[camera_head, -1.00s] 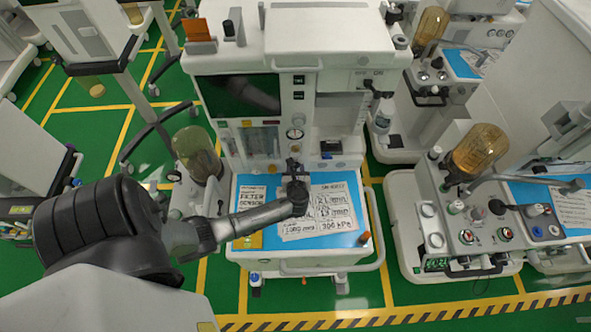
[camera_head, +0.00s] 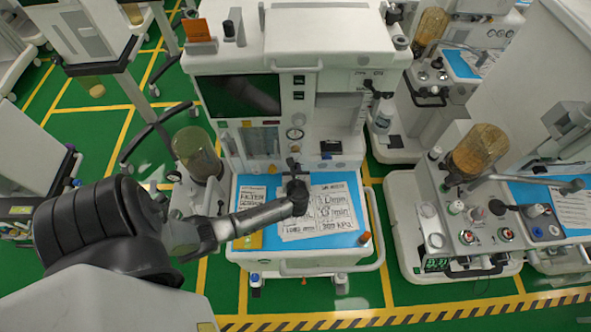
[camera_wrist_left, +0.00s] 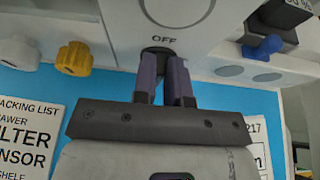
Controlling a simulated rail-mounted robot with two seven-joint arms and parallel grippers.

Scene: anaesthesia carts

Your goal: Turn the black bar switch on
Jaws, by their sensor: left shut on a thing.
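The anaesthesia machine (camera_head: 335,90) stands in the middle of the head view, with a blue worktop below its front panel. My left arm comes in from the left, and my left gripper (camera_head: 292,166) is at the lower front of that panel. In the left wrist view, the two purple-grey fingers of the gripper (camera_wrist_left: 164,58) reach up to the white panel just below an "OFF" label (camera_wrist_left: 164,40). They are closed on the black bar switch (camera_wrist_left: 156,50), which is mostly hidden by the fingers. My right gripper does not show.
Printed papers (camera_head: 320,212) lie on the blue worktop (camera_head: 352,240). A glass canister (camera_head: 196,150) stands left of the machine; another cart (camera_head: 440,205) stands to the right.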

